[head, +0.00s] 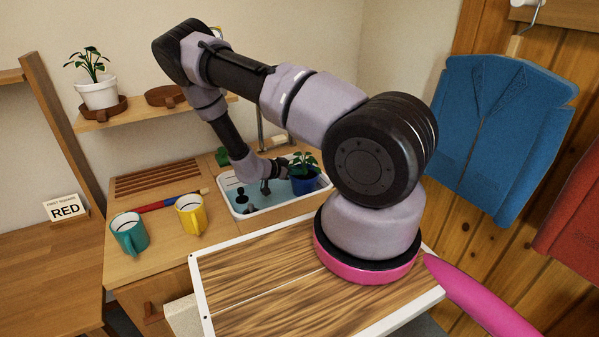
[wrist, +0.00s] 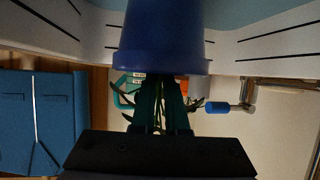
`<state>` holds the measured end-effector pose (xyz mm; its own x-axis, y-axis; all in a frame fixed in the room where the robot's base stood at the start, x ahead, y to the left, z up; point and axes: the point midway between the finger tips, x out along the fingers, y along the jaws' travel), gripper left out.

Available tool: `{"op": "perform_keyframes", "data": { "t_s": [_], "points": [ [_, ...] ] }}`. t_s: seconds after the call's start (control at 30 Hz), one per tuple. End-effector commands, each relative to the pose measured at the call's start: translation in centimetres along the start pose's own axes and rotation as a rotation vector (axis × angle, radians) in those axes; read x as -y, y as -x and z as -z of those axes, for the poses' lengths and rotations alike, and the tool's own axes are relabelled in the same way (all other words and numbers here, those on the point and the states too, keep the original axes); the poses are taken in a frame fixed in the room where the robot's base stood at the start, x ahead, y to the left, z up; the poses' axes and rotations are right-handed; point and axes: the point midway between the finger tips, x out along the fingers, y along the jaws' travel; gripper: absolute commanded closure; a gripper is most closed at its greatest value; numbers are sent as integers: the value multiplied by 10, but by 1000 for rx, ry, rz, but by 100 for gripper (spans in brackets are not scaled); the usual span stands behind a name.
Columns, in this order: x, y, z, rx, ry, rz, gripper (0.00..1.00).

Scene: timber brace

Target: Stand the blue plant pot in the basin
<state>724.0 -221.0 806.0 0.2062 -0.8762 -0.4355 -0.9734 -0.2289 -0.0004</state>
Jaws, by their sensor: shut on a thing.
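The blue plant pot (head: 304,186), with a green leafy plant, is at the right end of the basin (head: 240,213) in the head view. The basin is white-rimmed with a light blue inside and some dark shapes in it. My gripper (head: 286,168) is at the pot's top, beside the leaves. In the wrist view, which looks upside down, the pot (wrist: 163,35) fills the top middle, and my gripper (wrist: 162,90) is shut on it at the rim end. The basin wall (wrist: 255,45) shows on both sides of it. The pot's base is out of that frame, so I cannot tell whether it touches the basin floor.
A teal mug (head: 129,235) and a yellow mug (head: 191,215) stand left of the basin, with a red-and-blue stick (head: 170,203) behind. A tap (head: 261,125) rises behind the basin. A shelf (head: 150,114) holds a white potted plant (head: 97,92) and an empty brown saucer (head: 166,96).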

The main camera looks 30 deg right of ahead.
Motion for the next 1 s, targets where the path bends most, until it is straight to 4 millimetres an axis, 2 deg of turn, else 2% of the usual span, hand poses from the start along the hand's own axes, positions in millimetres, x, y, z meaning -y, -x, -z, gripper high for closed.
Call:
{"op": "perform_keyframes", "data": {
  "t_s": [0.07, 0.1, 0.13, 0.17, 0.57, 0.67, 1.0],
  "points": [
    [0, -1, -1, -1, 0, 0, 100],
    [0, -1, -2, 0, 0, 0, 77],
    [0, -1, -1, 0, 0, 0, 65],
    [0, -1, -1, 0, 0, 0, 58],
    [0, 5, 0, 0, 0, 1, 58],
    [1, 19, 0, 1, 1, 4, 58],
    [1, 90, 0, 2, 0, 4, 58]
  ]
}}
